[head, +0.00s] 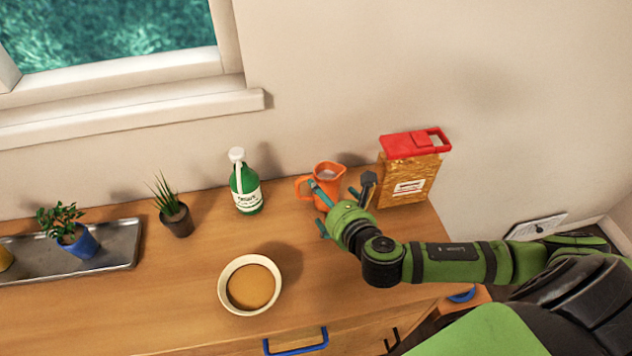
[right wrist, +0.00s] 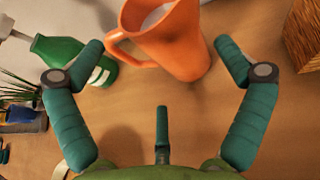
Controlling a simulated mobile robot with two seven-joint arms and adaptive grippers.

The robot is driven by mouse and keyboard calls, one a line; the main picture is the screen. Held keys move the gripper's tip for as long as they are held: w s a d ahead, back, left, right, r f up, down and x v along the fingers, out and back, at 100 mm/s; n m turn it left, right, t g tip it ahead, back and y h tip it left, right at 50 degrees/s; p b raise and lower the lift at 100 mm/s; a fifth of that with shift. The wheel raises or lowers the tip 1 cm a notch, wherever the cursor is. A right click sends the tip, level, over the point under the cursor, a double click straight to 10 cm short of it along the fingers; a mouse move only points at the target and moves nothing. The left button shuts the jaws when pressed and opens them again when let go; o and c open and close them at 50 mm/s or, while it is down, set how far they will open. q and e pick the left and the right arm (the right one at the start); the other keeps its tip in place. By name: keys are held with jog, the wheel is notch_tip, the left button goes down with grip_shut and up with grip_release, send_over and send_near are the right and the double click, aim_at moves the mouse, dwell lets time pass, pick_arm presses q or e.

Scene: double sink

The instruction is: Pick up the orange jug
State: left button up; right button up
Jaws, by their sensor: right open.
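The orange jug (head: 328,182) stands upright on the wooden counter near the wall, its handle on the left side. In the right wrist view the jug (right wrist: 178,42) is at the top, between and beyond my open fingers. My right gripper (head: 341,186) is open and reaches in from the right, close in front of the jug, and hides part of its lower right side. In the right wrist view my right gripper (right wrist: 155,58) has fingers on both sides and nothing held between them. The left gripper is not in view.
A green bottle (head: 245,188) stands left of the jug, and a red-lidded container (head: 406,175) stands right of it. A bowl (head: 224,301), a small potted plant (head: 177,220) and a metal tray (head: 122,246) are farther left. The counter between the bowl and plant is clear.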

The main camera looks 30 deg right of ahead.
jog(key=shift+w+f, duration=0.1)
jog(key=shift+w, duration=0.4)
jog(key=shift+w+d, duration=0.1)
jog(key=shift+d, duration=0.05)
jog(key=x, duration=0.2)
jog(key=p+x, duration=0.1)
jog(key=x, duration=0.1)
jog(key=shift+d+r+p, duration=0.2)
jog(key=shift+r+p, duration=0.05)
jog(key=shift+p, duration=0.05)
jog(key=shift+w+f, duration=0.15)
jog(key=shift+w, duration=0.2)
jog(key=shift+s, duration=0.1)
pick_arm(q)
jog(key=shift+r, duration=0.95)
pick_arm(e)
jog(key=c, duration=1.4)
